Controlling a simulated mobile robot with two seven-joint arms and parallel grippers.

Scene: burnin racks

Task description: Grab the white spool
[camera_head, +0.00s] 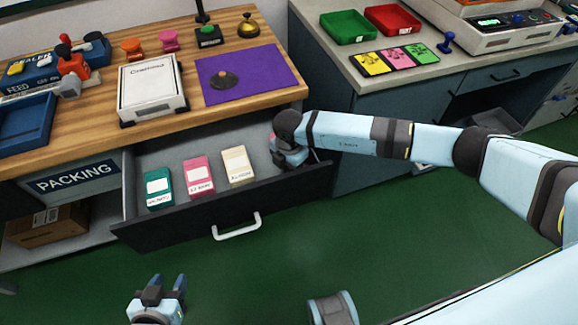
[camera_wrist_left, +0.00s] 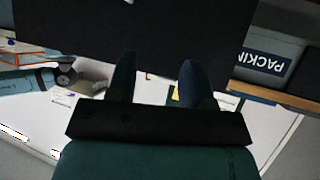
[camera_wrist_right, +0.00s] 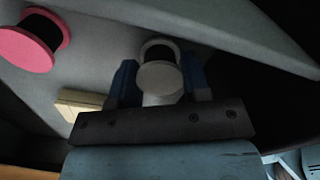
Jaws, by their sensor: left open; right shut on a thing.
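The white spool (camera_wrist_right: 160,78), with a dark core, is between the two fingers of my right gripper (camera_wrist_right: 160,72) in the right wrist view. The gripper is shut on it. In the head view my right gripper (camera_head: 290,156) reaches down into the right end of the open drawer (camera_head: 262,192), and it hides the white spool there. A pink spool (camera_wrist_right: 30,42) lies to the left in the right wrist view, apart from the fingers. My left gripper (camera_head: 167,284) is open and empty in front of the drawer, low in the head view.
Teal, pink and cream boxes (camera_head: 238,166) stand in the drawer, left of my right gripper. The drawer front has a white handle (camera_head: 237,228). Above is a wooden bench (camera_head: 215,112) with a purple mat (camera_head: 262,78). The green floor (camera_head: 235,272) in front looks clear.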

